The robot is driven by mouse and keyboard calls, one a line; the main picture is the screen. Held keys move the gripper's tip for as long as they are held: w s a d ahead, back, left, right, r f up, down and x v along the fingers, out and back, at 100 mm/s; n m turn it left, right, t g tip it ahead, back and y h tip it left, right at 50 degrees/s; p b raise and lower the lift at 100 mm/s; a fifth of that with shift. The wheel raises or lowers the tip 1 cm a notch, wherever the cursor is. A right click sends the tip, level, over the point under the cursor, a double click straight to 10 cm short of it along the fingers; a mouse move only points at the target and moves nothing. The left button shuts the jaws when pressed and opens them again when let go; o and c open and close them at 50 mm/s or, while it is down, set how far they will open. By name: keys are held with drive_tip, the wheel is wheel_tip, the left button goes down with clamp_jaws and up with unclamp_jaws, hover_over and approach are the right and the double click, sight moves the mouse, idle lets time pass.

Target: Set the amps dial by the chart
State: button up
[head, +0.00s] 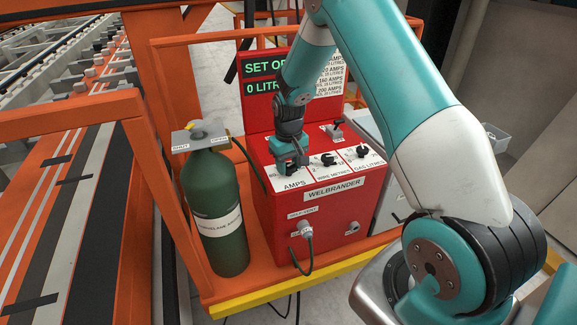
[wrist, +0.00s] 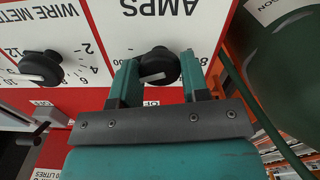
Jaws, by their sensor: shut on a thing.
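The amps dial (wrist: 160,66) is a black knob with a pale pointer bar, on a white AMPS plate (wrist: 160,20) that shows upside down in the wrist view. My gripper (wrist: 158,75) is shut on this dial, one finger on each side. The pointer's bar runs nearly sideways in the wrist view; most scale numbers are hidden by my fingers. In the head view my gripper (head: 291,160) is on top of the red WELBRANDER box (head: 290,222) and hides the dial. The chart (head: 331,78) on the upright red board lists amps and litres, its left part hidden by my arm.
The wire metres dial (head: 328,158) and gas litres dial (head: 361,151) sit to the right of the amps plate. A green gas cylinder (head: 220,215) stands left of the box. Orange rails (head: 85,118) border the left side. A green-lettered display (head: 262,87) reads "0 LITR", partly covered.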

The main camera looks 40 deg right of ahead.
sight(289, 166)
drive_tip(key=shift+w+m, duration=0.1)
drive_tip(key=shift+m, duration=0.4)
drive_tip(key=o, duration=0.9)
drive_tip(key=shift+r, duration=0.1)
wheel_tip(289, 166, up, 17)
drive_tip(key=b, duration=0.3)
drive_tip(key=shift+r, duration=0.15)
